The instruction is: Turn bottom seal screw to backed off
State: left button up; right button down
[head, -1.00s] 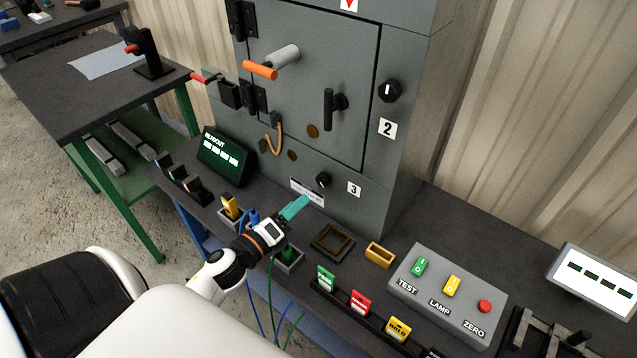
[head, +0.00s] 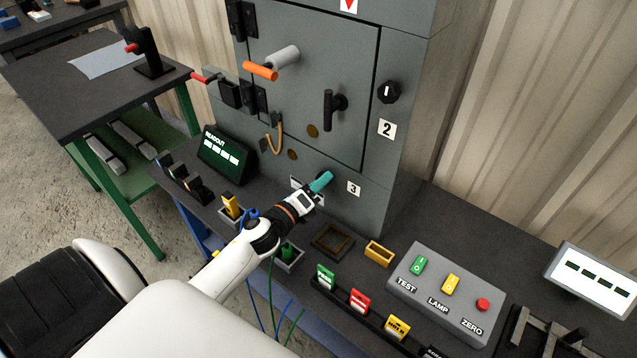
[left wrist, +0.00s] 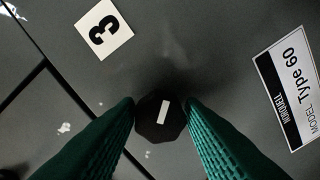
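The bottom seal screw (left wrist: 161,117) is a dark faceted knob with a white bar mark, low on the grey cabinet's front beside label 3. In the left wrist view the bar stands nearly upright, leaning slightly right. My left gripper (left wrist: 161,104) has its two green fingers on either side of the knob, with its tips very close to the knob's sides; I see no clear grip. In the head view the left gripper (head: 322,181) is at the cabinet face and its teal finger hides most of the knob. My right gripper is not in view.
Label 3 (head: 354,189) and a model plate (left wrist: 290,85) flank the knob. A brown square frame (head: 332,240), a yellow block (head: 379,253) and a grey button box (head: 447,293) stand on the bench to the right. A readout screen (head: 226,156) stands to the left.

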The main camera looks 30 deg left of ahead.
pick_arm(q)
jog(key=c, duration=0.5)
jog(key=shift+c, duration=0.2)
jog(key=shift+n, duration=0.3)
jog(key=shift+r+n+p, duration=0.1)
jog(key=shift+n+p, duration=4.8)
jog(key=shift+n, duration=8.3)
